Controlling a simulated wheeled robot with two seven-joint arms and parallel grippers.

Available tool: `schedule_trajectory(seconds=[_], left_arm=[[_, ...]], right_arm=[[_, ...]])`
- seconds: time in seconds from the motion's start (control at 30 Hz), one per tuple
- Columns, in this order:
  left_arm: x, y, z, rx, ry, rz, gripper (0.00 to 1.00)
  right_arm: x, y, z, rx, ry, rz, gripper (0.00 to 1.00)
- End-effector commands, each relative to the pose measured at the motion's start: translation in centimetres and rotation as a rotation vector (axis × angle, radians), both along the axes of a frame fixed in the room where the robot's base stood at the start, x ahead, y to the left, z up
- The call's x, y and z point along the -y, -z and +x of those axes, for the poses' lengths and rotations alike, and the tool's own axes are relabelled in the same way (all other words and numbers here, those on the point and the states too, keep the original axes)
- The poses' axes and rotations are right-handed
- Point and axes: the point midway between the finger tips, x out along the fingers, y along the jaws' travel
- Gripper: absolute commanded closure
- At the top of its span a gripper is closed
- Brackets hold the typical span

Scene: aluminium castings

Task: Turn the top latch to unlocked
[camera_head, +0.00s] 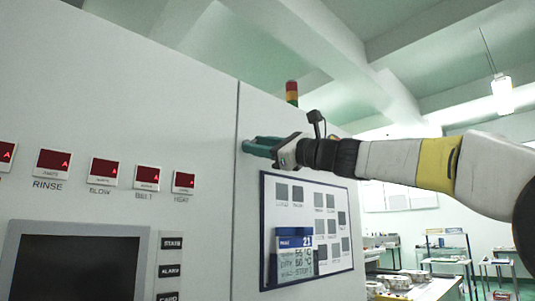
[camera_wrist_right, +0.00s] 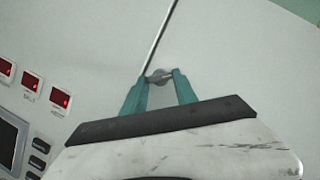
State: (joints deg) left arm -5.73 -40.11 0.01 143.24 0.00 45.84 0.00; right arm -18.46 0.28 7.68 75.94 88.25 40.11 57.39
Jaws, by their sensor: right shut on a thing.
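The top latch (camera_wrist_right: 159,76) is a small grey knob on the pale cabinet front, beside the dark vertical seam. My right gripper (camera_wrist_right: 160,84) has its two teal fingers on either side of the latch and is shut on it. In the head view my right gripper (camera_head: 246,146) reaches the panel just right of the seam, above the framed chart. There the fingers hide the latch. I cannot read the latch's locked or unlocked position. My left gripper is not in view.
The cabinet (camera_head: 130,110) carries red displays (camera_head: 104,171) and a dark screen (camera_head: 78,265) at the left. A framed chart (camera_head: 338,255) with a blue-topped card (camera_head: 294,243) hangs below my right gripper. A signal light (camera_head: 291,92) stands behind. Tables are at the far right.

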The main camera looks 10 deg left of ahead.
Motion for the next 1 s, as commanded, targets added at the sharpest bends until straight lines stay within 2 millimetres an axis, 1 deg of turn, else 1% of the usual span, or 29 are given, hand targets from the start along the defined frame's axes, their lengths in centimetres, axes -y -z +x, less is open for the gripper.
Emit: schedule_trajectory(seconds=[0.7,1.0], left_arm=[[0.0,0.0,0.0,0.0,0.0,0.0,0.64],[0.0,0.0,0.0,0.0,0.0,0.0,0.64]], right_arm=[[0.28,-0.6,0.4,0.506,0.001,-0.394,1.0],[0.27,-0.77,0.42,0.66,0.0,-0.516,1.0]])
